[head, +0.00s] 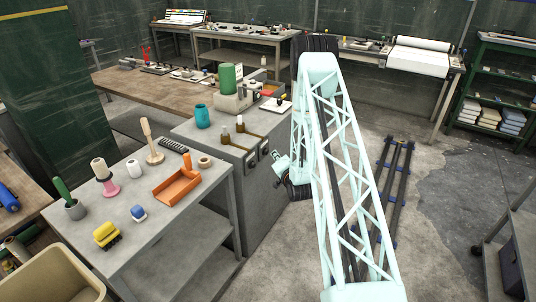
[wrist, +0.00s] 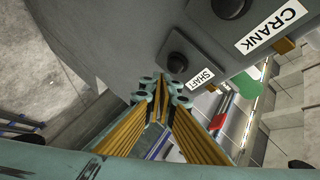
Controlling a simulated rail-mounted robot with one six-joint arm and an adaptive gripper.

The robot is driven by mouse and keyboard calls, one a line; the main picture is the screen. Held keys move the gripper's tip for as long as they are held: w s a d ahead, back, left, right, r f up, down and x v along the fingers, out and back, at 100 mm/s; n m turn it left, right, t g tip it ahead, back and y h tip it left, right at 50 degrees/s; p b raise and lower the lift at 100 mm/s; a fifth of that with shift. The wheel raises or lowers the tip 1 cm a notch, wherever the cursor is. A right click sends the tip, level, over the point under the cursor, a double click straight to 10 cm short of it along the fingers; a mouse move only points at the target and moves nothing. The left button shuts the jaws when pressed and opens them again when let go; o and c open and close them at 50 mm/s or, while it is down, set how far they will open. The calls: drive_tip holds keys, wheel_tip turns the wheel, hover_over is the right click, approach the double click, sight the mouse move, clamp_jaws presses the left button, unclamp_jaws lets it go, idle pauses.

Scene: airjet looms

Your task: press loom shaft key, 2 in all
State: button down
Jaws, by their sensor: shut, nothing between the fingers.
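The shaft key (wrist: 177,62) is a black round button on a dark square plate, beside a white label reading SHAFT (wrist: 202,78). It is on the side of a grey cabinet (head: 215,150). My gripper (wrist: 165,92) is shut and empty, its fingertips just below the key in the wrist view. I cannot tell whether they touch it. A second black button (wrist: 230,6), by a label reading CRANK (wrist: 271,27), sits above and to the right. In the head view my gripper (head: 280,170) is close to the cabinet's side, where two small dark plates show.
A grey table (head: 130,250) at left holds an orange tray (head: 177,186) and spools. Dark rails (head: 392,190) lie on the floor at right, with open floor around.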

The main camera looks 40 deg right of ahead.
drive_tip(key=shift+w+a+b, duration=0.35)
drive_tip(key=shift+w+b, duration=0.3)
drive_tip(key=shift+w, duration=0.25)
idle(1.7)
drive_tip(key=shift+s+d, duration=0.1)
drive_tip(key=shift+s, duration=0.1)
drive_tip(key=shift+s+d+b, duration=0.25)
drive_tip(key=shift+s+b, duration=0.15)
drive_tip(key=shift+s, duration=0.3)
drive_tip(key=shift+s, duration=0.1)
idle(0.4)
drive_tip(key=shift+s+d+b, duration=0.25)
drive_tip(key=shift+s+d, duration=0.05)
drive_tip(key=shift+s, duration=0.45)
drive_tip(key=shift+s+d+b, duration=0.2)
drive_tip(key=shift+s+d, duration=0.15)
drive_tip(key=shift+s, duration=0.35)
drive_tip(key=shift+s+d+b, duration=0.25)
drive_tip(key=shift+s+d, duration=0.05)
drive_tip(key=shift+s, duration=0.45)
